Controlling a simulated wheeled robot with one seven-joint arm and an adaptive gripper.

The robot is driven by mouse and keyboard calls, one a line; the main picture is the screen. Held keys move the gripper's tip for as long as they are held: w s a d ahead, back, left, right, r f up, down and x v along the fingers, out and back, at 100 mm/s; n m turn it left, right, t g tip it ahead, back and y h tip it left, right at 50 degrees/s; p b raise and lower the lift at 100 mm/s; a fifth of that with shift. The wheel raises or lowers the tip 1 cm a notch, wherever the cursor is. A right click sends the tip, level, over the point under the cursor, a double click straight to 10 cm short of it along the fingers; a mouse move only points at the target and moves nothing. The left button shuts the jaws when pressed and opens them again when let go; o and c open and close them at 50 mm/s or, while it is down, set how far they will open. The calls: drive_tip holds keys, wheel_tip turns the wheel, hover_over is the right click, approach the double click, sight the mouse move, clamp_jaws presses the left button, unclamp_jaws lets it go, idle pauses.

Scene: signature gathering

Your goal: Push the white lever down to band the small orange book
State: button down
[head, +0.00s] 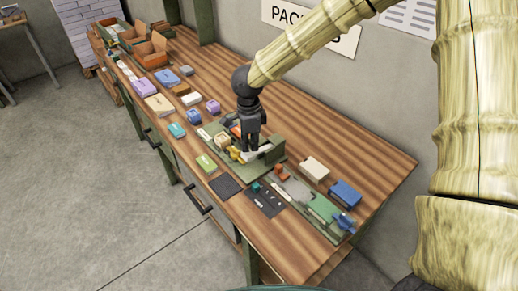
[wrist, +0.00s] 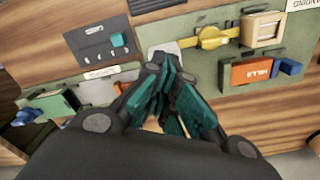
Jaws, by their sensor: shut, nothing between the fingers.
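My gripper (head: 252,148) is shut and empty, pointing down over the green banding station (head: 278,153) on the bench. A white flat piece, likely the white lever (head: 259,155), shows at the fingertips in the head view; I cannot tell if they touch. In the wrist view my gripper (wrist: 162,62) has its teal-padded fingers together, beside a pale plate.
A yellow part (wrist: 212,37) and a wooden block (wrist: 263,28) sit on the station. A dark panel with a teal knob (head: 265,198) lies in front. Several small books line the bench to the left.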

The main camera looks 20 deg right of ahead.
sight(250, 154)
drive_tip(key=shift+s+r, duration=0.1)
drive_tip(key=shift+f+b, duration=0.7)
drive_tip(key=shift+f, duration=2.9)
idle(1.2)
drive_tip(key=shift+r, duration=0.1)
idle(0.4)
drive_tip(key=shift+r+p, duration=4.5)
drive_tip(key=shift+p, duration=0.4)
